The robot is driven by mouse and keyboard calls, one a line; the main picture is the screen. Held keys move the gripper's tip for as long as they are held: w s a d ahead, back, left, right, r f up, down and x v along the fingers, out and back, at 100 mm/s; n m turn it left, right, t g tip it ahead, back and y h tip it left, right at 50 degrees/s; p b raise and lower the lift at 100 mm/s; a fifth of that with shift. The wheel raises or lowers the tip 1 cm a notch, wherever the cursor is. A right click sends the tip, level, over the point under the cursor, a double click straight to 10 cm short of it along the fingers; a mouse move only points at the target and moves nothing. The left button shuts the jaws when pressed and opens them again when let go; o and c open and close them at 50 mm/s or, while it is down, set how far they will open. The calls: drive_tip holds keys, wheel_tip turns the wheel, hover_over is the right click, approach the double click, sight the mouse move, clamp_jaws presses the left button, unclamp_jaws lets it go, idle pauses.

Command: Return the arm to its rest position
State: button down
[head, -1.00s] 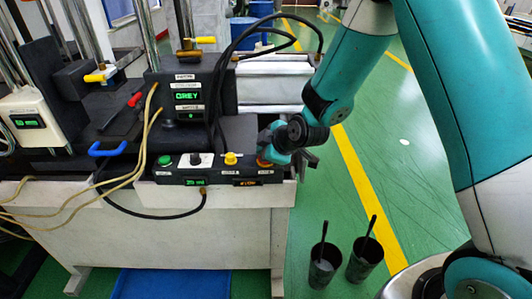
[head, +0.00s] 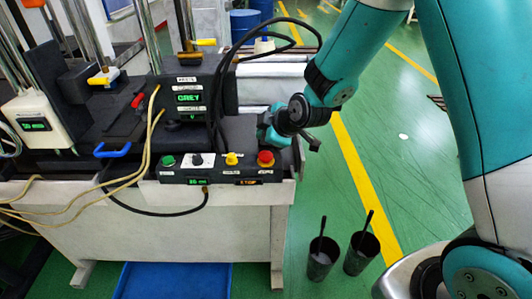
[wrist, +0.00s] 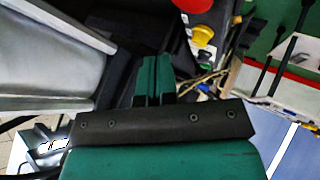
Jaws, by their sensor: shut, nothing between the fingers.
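My arm reaches in from the right in the head view. My gripper (head: 268,133) hangs just above and behind the right end of the button box (head: 220,178), apart from the red button (head: 265,158). In the wrist view the two green fingers of my gripper (wrist: 155,68) are together with nothing between them. The red button (wrist: 192,5) and the yellow button (wrist: 203,34) show at the top of that view. My wrist hides part of the bench behind the box.
The machine with the "GREY" display (head: 190,97) stands left of my gripper, with a black cable (head: 222,85) looping close to my forearm. Two dark cups (head: 320,262) with sticks stand on the floor at lower right. Green floor (head: 430,170) is free to the right.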

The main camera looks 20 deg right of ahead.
idle(0.3)
drive_tip(key=shift+s+a+r, duration=0.2)
drive_tip(key=shift+r, duration=0.15)
drive_tip(key=s+a+r+m+g+y, duration=0.1)
drive_tip(key=s+a+r+m+g, duration=0.1)
drive_tip(key=s+r, duration=0.4)
drive_tip(key=s+a+r+m+g, duration=0.2)
drive_tip(key=s+a+r, duration=0.15)
drive_tip(key=s, duration=0.45)
drive_tip(key=s+d+r+m+g, duration=0.1)
drive_tip(key=s+r+g, duration=0.1)
drive_tip(key=s, duration=0.6)
drive_tip(key=s+r+m+g, duration=0.1)
drive_tip(key=s+r+g, duration=0.1)
drive_tip(key=s, duration=0.6)
drive_tip(key=shift+d+r+m+h, duration=0.3)
drive_tip(key=shift+d+r+m, duration=0.05)
drive_tip(key=shift+d+m, duration=0.05)
